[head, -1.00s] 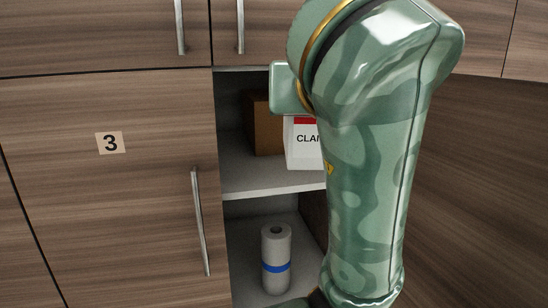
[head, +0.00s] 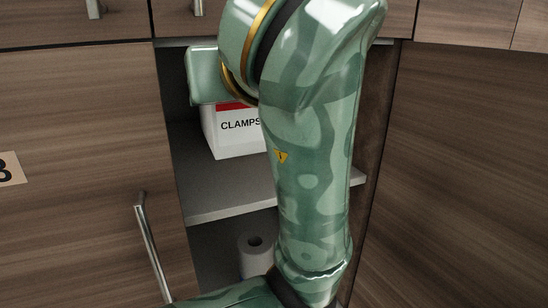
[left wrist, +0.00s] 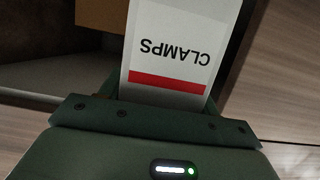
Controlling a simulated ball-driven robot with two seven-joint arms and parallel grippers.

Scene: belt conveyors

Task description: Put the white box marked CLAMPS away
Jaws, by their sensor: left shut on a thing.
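The white CLAMPS box (head: 232,145) has a red band and sits partly behind my arm, inside the open cabinet at the upper shelf (head: 235,200). It looks slightly tilted; whether its base touches the shelf I cannot tell. In the left wrist view the box (left wrist: 168,50) stands between the fingers of my left gripper (left wrist: 160,92), which is shut on it. In the head view my arm hides the fingers and the box's right side. My right gripper is not in view.
A brown box (left wrist: 100,14) is beside the white box in the left wrist view. A paper roll with a blue band (head: 256,255) stands in the lower compartment. A closed door with a long handle (head: 150,245) is left of the opening; a wood panel (head: 460,170) is right.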

